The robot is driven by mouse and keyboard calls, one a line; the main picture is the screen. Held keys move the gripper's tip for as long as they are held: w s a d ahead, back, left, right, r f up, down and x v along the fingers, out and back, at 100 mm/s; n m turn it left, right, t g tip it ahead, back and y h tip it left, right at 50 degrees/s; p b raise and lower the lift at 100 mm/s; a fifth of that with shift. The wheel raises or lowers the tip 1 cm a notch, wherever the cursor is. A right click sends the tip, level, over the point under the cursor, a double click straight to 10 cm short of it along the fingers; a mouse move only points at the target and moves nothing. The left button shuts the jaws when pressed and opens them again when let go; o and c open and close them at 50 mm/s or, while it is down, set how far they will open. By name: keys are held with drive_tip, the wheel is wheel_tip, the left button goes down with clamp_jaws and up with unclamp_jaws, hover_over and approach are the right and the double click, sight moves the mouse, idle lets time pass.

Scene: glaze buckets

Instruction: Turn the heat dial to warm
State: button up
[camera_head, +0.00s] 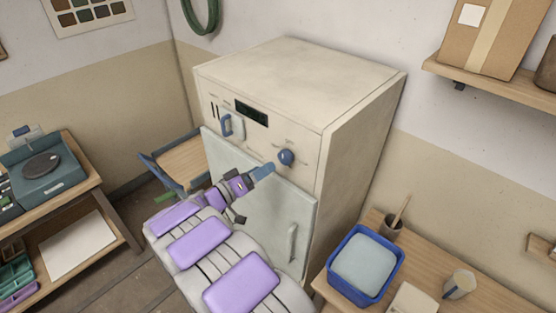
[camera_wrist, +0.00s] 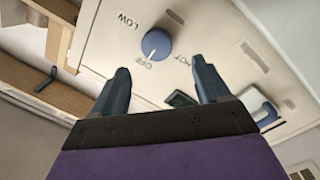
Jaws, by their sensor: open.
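The heat dial (camera_head: 286,157) is a round blue knob on the upper front panel of a cream kiln-like cabinet (camera_head: 300,75). In the wrist view the dial (camera_wrist: 158,44) has a pale pointer mark directed toward the word OFF. LOW and HOT are also legible around it; I cannot read a "warm" label. My gripper (camera_head: 268,171) is in front of the panel, just left of and below the dial. In the wrist view my gripper (camera_wrist: 160,68) is open and empty, its fingers apart, with the dial beyond the gap between them. I see no contact.
The cabinet door (camera_head: 255,195) is shut below the panel. A blue handle (camera_head: 227,125) and a dark display (camera_head: 252,112) sit left of the dial. A blue tub (camera_head: 338,285) and a mug (camera_head: 459,285) stand on the right-hand table. A wooden shelf (camera_head: 495,85) is at upper right.

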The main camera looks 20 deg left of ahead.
sight(282, 159)
drive_tip(key=x, duration=0.7)
drive_tip(key=shift+w+d, duration=0.25)
drive_tip(key=c, duration=1)
